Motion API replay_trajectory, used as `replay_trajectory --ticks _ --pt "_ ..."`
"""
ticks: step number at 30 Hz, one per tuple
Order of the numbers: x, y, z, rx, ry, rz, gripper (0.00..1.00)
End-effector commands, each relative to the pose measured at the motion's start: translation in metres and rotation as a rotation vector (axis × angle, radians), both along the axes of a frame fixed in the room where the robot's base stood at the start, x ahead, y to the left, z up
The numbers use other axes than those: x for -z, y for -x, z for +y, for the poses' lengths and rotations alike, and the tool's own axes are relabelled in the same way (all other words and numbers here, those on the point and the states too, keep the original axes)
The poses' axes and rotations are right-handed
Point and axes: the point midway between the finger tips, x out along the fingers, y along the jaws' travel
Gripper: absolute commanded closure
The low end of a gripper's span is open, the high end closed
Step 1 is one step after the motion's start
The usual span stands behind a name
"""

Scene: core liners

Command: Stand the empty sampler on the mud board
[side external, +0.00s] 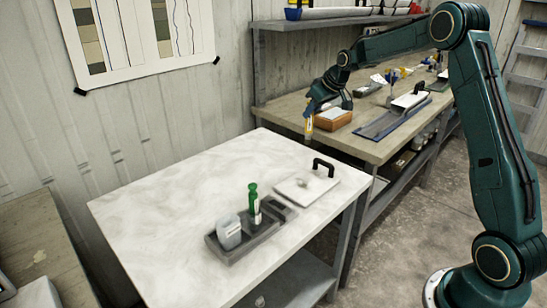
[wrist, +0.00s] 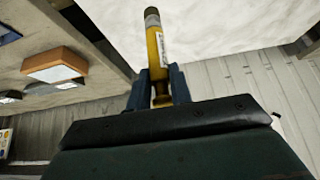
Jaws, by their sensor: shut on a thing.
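My gripper (side external: 312,108) is shut on a yellow tube-shaped sampler with a white label and a grey end (wrist: 156,48). In the side view the yellow sampler (side external: 309,127) hangs below the jaws, roughly upright, above the far edge of the white table. A white board with a black handle (side external: 290,187), which looks like the mud board, lies on that table, below and in front of my gripper. A green-topped tube (side external: 254,204) stands in a grey tray (side external: 235,257). Whether either tube is empty cannot be told.
A pale translucent container (side external: 229,232) is also in the grey tray. The left part of the white table (side external: 160,200) is clear. The bench behind holds an orange-brown box (side external: 333,122), a blue-edged tray (side external: 375,132) and another black-handled white board (side external: 408,102).

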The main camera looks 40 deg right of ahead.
Motion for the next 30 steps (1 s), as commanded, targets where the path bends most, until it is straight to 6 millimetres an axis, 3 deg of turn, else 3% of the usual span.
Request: replay_trajectory --ticks 6,12,24,30 --pt "0.043 0.001 0.001 0.000 -0.001 0.003 1.00" --pt "0.073 0.000 0.000 0.000 0.000 0.002 1.00" --pt "0.086 0.000 0.000 0.000 0.000 0.000 1.00" --pt "0.106 0.001 0.000 0.002 -0.001 0.002 1.00"
